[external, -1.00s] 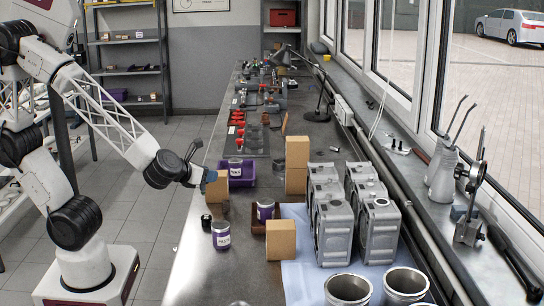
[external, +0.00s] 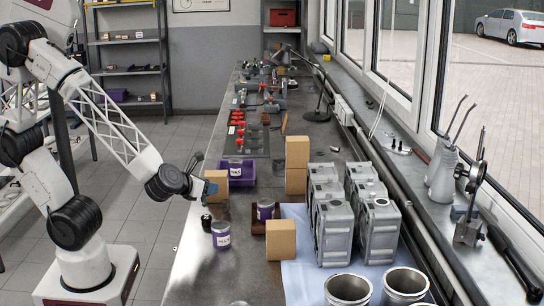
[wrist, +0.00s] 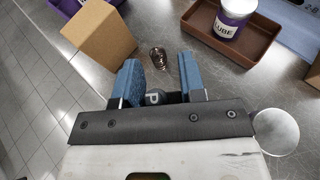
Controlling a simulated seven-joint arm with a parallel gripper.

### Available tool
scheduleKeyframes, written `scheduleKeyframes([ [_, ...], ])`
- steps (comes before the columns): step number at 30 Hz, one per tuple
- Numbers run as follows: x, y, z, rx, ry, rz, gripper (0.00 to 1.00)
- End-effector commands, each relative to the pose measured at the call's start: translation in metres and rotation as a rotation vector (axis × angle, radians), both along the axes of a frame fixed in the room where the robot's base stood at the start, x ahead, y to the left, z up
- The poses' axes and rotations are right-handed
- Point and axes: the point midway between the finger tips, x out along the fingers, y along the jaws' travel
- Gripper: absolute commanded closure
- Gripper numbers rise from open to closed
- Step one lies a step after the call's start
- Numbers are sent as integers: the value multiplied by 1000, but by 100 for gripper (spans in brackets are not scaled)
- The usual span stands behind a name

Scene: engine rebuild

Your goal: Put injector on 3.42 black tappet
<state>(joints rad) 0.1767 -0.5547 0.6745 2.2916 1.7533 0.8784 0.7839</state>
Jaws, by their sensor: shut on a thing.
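My gripper (external: 209,189) is shut on a small dark part, seemingly the injector, low over the near side of the bench. In the wrist view, a dark round end marked "P" (wrist: 155,98) shows between the blue fingers (wrist: 160,75); most of the held part is hidden. A small black piece (external: 206,221), possibly the black tappet, stands on the bench just below my gripper in the external view. I cannot read a 3.42 mark. A small shiny brown item (wrist: 158,60) shows beyond the fingertips in the wrist view; I cannot tell what it is.
A cardboard box (wrist: 100,33) stands close beside the fingers. A purple-labelled can (external: 221,236) stands near the black piece. Another can (external: 265,210) sits in a brown tray (wrist: 258,52). A purple bin (external: 242,180) and more boxes (external: 281,240) are nearby. Engine blocks (external: 335,230) stand right.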

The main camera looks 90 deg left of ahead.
Motion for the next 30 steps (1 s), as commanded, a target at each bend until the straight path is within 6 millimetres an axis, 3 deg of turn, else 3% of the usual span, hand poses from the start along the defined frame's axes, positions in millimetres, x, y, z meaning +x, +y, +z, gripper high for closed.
scheduleKeyframes([
  [13,0,0,-34,1,1,-1,86],
  [28,0,0,-39,1,1,0,86],
  [29,0,0,-39,0,0,0,58],
  [30,0,0,-38,0,0,0,52],
])
